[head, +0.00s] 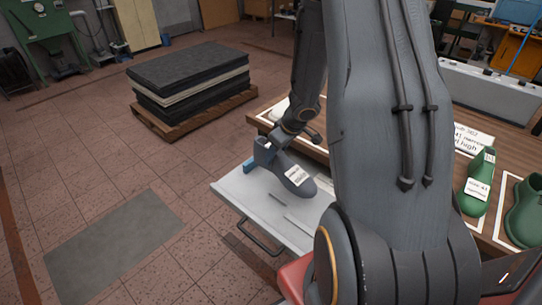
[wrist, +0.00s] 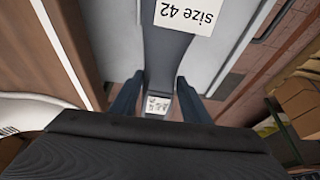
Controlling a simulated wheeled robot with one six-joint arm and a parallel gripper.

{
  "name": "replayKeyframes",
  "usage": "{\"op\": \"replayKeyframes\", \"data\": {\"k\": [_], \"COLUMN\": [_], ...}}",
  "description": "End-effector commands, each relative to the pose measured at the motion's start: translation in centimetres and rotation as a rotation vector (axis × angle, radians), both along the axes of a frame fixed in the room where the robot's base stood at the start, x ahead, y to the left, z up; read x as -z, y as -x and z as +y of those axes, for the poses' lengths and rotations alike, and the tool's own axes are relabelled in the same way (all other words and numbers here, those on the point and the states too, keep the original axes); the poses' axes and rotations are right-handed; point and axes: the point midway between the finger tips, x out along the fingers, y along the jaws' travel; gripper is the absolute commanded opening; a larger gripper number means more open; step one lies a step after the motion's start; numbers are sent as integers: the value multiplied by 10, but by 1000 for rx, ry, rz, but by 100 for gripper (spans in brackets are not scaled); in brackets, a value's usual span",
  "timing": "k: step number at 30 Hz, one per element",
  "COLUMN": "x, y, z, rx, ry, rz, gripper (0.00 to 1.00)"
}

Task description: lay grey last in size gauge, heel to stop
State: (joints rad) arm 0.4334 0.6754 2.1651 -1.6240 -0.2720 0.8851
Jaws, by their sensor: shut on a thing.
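The grey last (head: 288,172) with a white label is over the pale size gauge plate (head: 238,190), its toe pointing toward the lower right in the head view. In the wrist view the last (wrist: 168,55) carries a label reading "size 42". A blue block (head: 249,165), apparently the heel stop, is beside the last's heel end. My gripper (wrist: 157,95) is shut on the last, one finger on each side. In the head view my gripper (head: 277,138) is at the heel end. I cannot tell whether the last touches the plate or the stop.
A wooden table with white outlines holds green lasts (head: 476,183) (head: 525,212) and a sign (head: 471,139) at the right. My arm hides the table's middle. A pallet (head: 196,117) of stacked dark sheets stands behind left.

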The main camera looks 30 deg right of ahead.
Motion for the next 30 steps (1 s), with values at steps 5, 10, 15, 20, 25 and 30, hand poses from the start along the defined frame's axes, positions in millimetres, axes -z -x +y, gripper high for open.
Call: {"op": "replayKeyframes", "data": {"k": [5,10,15,20,25,30], "x": [7,12,22,31,41,51], "y": [-1,-1,-1,-1,-1,-1], "z": [1,1,2,2,2,2], "rx": [-4,-6,-11,-15,-20,-25], "ry": [1,1,3,6,9,13], "rz": [-1,0,0,0,1,1], "gripper": [0,0,0,0,0,0]}}
